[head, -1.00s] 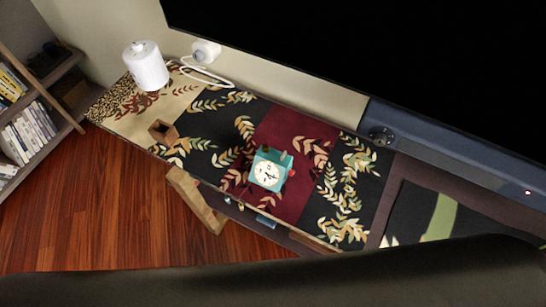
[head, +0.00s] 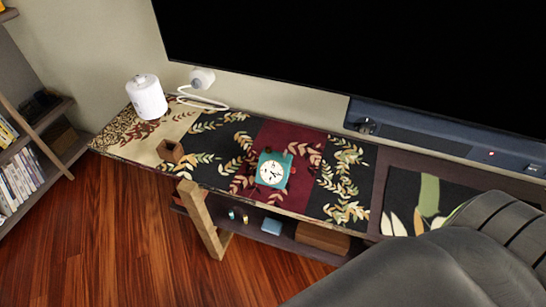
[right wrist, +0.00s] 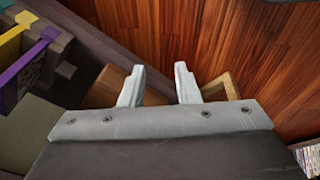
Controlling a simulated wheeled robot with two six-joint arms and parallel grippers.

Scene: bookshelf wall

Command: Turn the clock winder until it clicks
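The teal clock (head: 272,170) with a round white face stands on the patterned runner of the low console, in the middle of the head view. Its winder cannot be made out clearly at this size. My right gripper (right wrist: 158,82) shows in the right wrist view with its two pale fingers apart and nothing between them. It is over the wooden floor and a wooden leg, and the clock is not in that view. My left gripper is not in view.
A white cylinder (head: 147,97) and a small brown wooden box (head: 170,151) stand left of the clock. A large dark screen (head: 380,60) and a soundbar (head: 430,137) are behind. A bookshelf (head: 45,140) is at left. My dark arm covers the lower right.

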